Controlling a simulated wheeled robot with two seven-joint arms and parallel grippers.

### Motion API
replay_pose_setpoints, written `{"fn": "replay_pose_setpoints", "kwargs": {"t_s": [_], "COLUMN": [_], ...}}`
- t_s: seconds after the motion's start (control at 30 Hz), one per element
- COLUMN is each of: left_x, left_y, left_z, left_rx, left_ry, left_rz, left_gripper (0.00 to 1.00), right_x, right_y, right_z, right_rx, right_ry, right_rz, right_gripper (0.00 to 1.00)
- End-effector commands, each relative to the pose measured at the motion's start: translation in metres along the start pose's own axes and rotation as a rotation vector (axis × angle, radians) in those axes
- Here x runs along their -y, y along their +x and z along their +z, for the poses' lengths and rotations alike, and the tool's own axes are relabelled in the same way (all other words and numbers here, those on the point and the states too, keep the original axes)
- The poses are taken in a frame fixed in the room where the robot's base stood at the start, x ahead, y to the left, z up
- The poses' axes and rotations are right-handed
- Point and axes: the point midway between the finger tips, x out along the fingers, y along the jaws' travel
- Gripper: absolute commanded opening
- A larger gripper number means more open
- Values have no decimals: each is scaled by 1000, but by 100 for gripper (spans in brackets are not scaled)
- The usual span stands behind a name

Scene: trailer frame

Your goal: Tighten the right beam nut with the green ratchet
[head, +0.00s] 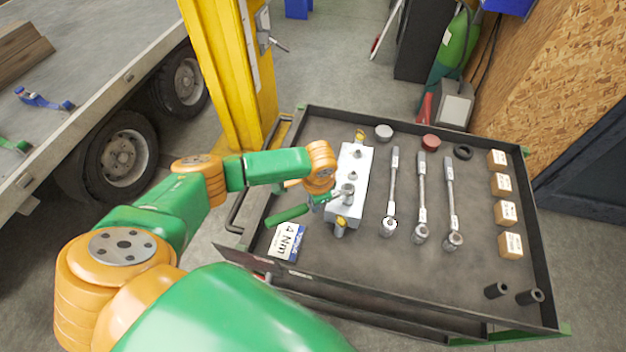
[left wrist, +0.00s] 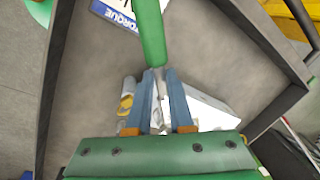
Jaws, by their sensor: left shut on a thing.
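The white beam (head: 357,160) lies on the tool cart's tray, with several metal nuts or studs along its top and yellow parts at its ends. The green ratchet (head: 287,215) has its handle pointing left over the tray and its head at the beam's near nut (head: 347,189). I cannot tell whether the head is seated on it. My left gripper (head: 320,198) is shut on the ratchet near its head. In the left wrist view, the blue fingers (left wrist: 160,75) close around the shaft below the green handle (left wrist: 151,32). The beam is partly hidden there. My right gripper is out of view.
The tray (head: 410,285) has raised dark edges. A torque card (head: 287,241) lies left of the beam. Several wrenches (head: 421,195) lie to the right, then several wooden blocks (head: 505,213). A yellow post (head: 225,80) stands behind left. The tray's front middle is clear.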

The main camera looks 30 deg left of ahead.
Motion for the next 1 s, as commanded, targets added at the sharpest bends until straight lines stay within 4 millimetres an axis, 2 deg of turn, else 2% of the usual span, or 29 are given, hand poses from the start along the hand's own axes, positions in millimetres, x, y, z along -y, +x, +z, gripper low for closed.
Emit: {"fn": "replay_pose_setpoints", "kwargs": {"t_s": [0.1, 0.43, 0.73, 1.0], "left_x": [0, 0, -2, -2], "left_y": [-8, -6, -16, -15], "left_z": [-2, -2, -1, -1], "left_rx": [-1, 1, 10, 11], "left_ry": [2, 2, 6, 3], "left_rz": [-20, -30, -82, -88], "left_gripper": [0, 0, 0, 0], "right_x": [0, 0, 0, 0], "right_y": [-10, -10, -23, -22], "right_z": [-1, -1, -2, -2], "right_rx": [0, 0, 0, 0], "right_ry": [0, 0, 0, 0], "right_rz": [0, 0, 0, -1], "right_gripper": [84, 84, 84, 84]}}
